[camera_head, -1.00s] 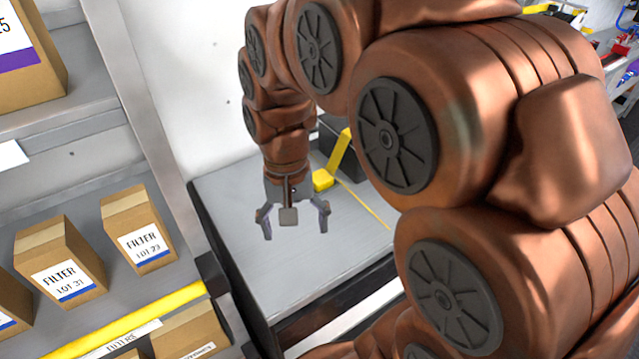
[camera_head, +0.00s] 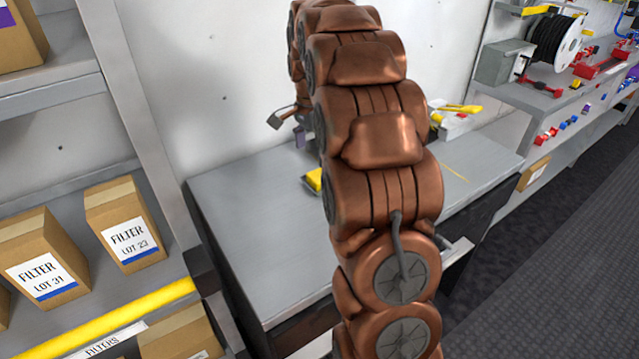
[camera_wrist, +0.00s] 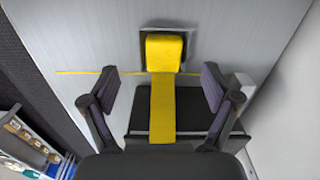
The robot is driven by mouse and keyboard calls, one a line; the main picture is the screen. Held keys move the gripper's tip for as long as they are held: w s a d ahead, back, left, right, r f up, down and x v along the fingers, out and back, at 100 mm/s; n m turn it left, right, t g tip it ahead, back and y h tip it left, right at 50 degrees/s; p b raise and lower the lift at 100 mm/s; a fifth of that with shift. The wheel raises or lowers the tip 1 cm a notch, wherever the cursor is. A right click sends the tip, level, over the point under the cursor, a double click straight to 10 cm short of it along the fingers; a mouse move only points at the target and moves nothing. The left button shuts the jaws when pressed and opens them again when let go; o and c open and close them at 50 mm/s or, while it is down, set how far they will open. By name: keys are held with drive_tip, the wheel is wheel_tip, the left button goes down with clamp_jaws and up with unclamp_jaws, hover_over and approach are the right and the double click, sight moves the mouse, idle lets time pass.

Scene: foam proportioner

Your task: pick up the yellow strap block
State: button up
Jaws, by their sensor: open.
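The yellow strap block (camera_wrist: 163,52) lies on the grey bench top in the wrist view, with a dark square edge showing around it. Its flat yellow strap runs from it across a black box toward my gripper. In the head view the block (camera_head: 314,180) is partly hidden behind my arm. My gripper (camera_wrist: 158,80) is open, its two fingers apart on either side of the strap, and nothing is held between them. The block appears beyond the fingertips, roughly centred between them. In the head view my gripper (camera_head: 290,128) is mostly hidden behind my arm.
The grey bench (camera_head: 250,215) is clear on its left side. A shelf with filter boxes (camera_head: 122,225) stands at the left. A yellow-handled item (camera_head: 460,108) lies at the back right, near a cable spool (camera_head: 555,42). A white wall is behind.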

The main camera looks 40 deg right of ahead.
sight(320, 175)
drive_tip(key=shift+w+d+f+m, duration=0.15)
drive_tip(key=shift+w+d+f, duration=0.05)
drive_tip(key=shift+d, duration=0.15)
drive_tip(key=shift+w+d+f+m, duration=0.15)
drive_tip(key=shift+w+d, duration=0.05)
drive_tip(key=shift+d, duration=0.15)
drive_tip(key=shift+f, duration=0.25)
wheel_tip(320, 175, down, 2)
drive_tip(key=shift+d+f, duration=0.1)
drive_tip(key=shift+s+d+f+p, duration=0.1)
drive_tip(key=shift+d+f+p, duration=0.2)
drive_tip(key=shift+f, duration=0.55)
drive_tip(key=shift+d+f+p, duration=0.1)
drive_tip(key=shift+f+p, duration=0.35)
drive_tip(key=shift+f, duration=0.4)
drive_tip(key=shift+s+d+f+p, duration=0.15)
drive_tip(key=shift+f+p, duration=0.2)
drive_tip(key=shift+f, duration=0.5)
drive_tip(key=shift+w, duration=0.1)
drive_tip(key=c, duration=1.3)
